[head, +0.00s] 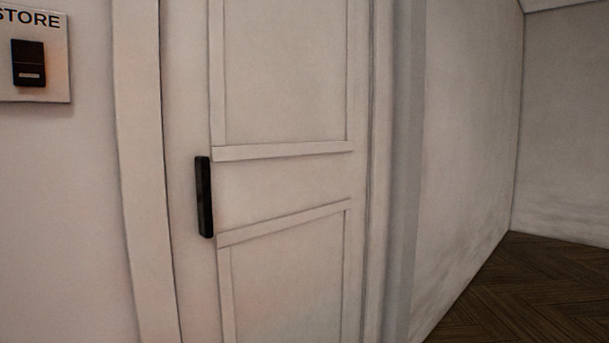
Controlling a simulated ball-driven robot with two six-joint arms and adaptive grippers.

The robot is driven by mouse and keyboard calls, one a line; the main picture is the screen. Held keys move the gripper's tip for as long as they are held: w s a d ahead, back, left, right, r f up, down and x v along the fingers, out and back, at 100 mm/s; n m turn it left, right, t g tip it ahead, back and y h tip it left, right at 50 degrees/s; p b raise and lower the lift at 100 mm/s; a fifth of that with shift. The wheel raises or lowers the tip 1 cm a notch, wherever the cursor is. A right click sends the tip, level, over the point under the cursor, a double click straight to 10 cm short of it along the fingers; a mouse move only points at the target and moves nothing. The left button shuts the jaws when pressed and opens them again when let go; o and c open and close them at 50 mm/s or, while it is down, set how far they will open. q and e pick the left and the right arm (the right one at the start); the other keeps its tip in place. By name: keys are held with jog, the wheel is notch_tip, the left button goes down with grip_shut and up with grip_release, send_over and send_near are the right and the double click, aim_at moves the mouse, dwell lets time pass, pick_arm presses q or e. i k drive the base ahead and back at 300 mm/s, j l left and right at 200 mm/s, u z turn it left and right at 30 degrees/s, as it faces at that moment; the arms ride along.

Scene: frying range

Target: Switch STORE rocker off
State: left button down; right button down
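The STORE switch plate (58,85) is a pale plate on the wall at the upper left edge of the head view. The left edge of the picture cuts off part of the plate and its label. A black rocker (28,63) sits on it, with a small light bar on its lower half. I cannot tell which way the rocker is tipped. Neither of my grippers shows in the head view.
A pale panelled door (285,190) with a black vertical handle (204,196) fills the middle and looks shut. Its frame (140,170) stands between it and the switch wall. At the right are bare walls (465,130) and a clear dark herringbone floor (530,290).

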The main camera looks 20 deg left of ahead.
aim_at(28, 56)
jog(key=k+u, duration=0.15)
jog(key=u, duration=1.6)
